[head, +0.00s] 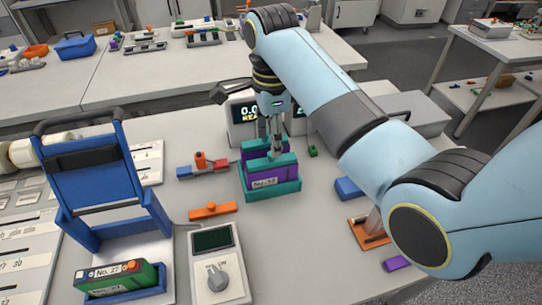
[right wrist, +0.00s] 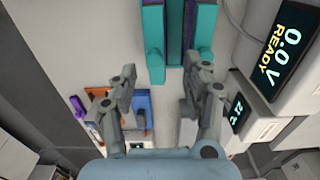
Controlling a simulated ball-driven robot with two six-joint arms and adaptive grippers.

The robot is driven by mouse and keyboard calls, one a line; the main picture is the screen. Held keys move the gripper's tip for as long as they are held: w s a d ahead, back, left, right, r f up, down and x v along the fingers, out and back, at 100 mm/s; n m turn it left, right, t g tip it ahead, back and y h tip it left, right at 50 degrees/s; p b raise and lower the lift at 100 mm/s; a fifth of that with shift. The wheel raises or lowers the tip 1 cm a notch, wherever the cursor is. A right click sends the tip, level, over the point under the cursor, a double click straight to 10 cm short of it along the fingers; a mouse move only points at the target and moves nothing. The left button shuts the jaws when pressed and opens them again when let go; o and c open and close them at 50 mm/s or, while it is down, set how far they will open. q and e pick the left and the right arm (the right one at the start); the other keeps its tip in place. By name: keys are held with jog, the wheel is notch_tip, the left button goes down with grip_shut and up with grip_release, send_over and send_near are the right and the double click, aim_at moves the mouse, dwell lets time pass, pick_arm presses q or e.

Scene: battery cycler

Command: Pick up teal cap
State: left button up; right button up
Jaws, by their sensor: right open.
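I cannot single out the teal cap for certain. A teal holder (head: 275,190) with purple blocks marked with a number label (head: 264,182) stands at the middle of the bench. Teal strips beside purple also show at the top of the right wrist view (right wrist: 153,45). A small green piece (head: 312,151) lies right of the holder. My right gripper (head: 271,148) points down over the back of the teal holder. In the right wrist view its fingers (right wrist: 165,85) are apart with nothing seen between them; contact cannot be told. My left gripper is not in view.
Meters with displays (head: 243,112) stand behind the holder. A blue folding stand (head: 95,175) and a grey knob meter (head: 215,265) are at left. An orange piece (head: 213,210), blue block (head: 348,188) and purple piece (head: 396,263) lie around.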

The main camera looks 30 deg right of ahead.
jog(key=f, duration=0.1)
jog(key=f+p, duration=0.1)
jog(key=f, duration=0.2)
jog(key=shift+s+a+f, duration=0.1)
jog(key=shift+s+f, duration=0.2)
jog(key=shift+s, duration=0.05)
jog(key=shift+f, duration=0.2)
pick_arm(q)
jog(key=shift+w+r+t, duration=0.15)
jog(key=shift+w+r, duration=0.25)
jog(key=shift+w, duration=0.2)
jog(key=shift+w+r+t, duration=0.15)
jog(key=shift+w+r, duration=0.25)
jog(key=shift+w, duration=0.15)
pick_arm(e)
jog(key=shift+w, duration=0.1)
jog(key=c, duration=0.9)
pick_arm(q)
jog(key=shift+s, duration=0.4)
pick_arm(e)
jog(key=shift+c, duration=0.2)
jog(key=shift+r, duration=0.1)
